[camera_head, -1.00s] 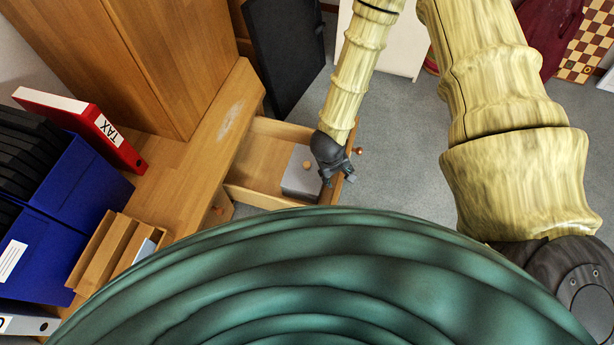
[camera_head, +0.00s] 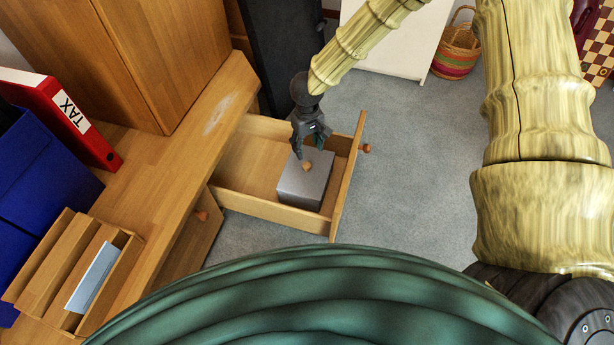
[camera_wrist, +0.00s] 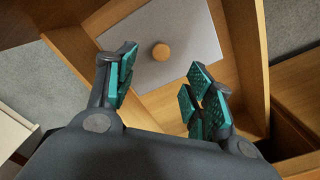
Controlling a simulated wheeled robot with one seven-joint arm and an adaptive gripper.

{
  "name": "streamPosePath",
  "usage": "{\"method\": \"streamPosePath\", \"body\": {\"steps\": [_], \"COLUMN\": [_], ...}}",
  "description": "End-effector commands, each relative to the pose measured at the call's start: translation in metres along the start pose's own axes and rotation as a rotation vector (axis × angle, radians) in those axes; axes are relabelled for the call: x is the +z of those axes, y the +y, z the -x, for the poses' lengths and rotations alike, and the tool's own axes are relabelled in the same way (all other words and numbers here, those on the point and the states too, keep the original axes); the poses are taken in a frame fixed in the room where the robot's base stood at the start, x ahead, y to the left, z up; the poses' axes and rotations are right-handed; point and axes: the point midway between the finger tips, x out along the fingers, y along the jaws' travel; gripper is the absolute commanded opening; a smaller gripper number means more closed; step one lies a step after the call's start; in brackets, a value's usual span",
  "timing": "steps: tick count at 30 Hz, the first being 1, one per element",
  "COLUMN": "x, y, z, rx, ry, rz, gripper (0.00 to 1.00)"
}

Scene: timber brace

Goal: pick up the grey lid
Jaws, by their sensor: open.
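The grey lid (camera_head: 313,170) has a small round wooden knob (camera_head: 307,166) on top. It covers a grey box (camera_head: 301,196) that stands in the open wooden drawer. The lid (camera_wrist: 185,40) and its knob (camera_wrist: 160,52) also show in the wrist view. My gripper (camera_head: 312,155) is above the lid's far edge, close to the knob. In the wrist view my gripper (camera_wrist: 160,80) is open, and the knob lies beyond the gap between its fingers. Nothing is between the green finger pads.
The wooden drawer (camera_head: 241,194) is pulled out, with its front panel (camera_head: 346,180) to the right of the box. Grey floor (camera_head: 415,190) is clear on the right.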

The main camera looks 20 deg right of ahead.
Motion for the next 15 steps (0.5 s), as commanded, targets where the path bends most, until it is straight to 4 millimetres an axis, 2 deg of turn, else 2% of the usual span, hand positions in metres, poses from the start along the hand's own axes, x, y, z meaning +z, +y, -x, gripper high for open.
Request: {"method": "streamPosePath", "body": {"steps": [5,15], "x": [-0.003,-0.003], "y": [-0.001,-0.001], "z": [-0.010,-0.053], "rx": [-0.008,-0.006], "ry": [0.001,0.001], "rz": [0.003,0.004], "gripper": [0.53,0.53]}}
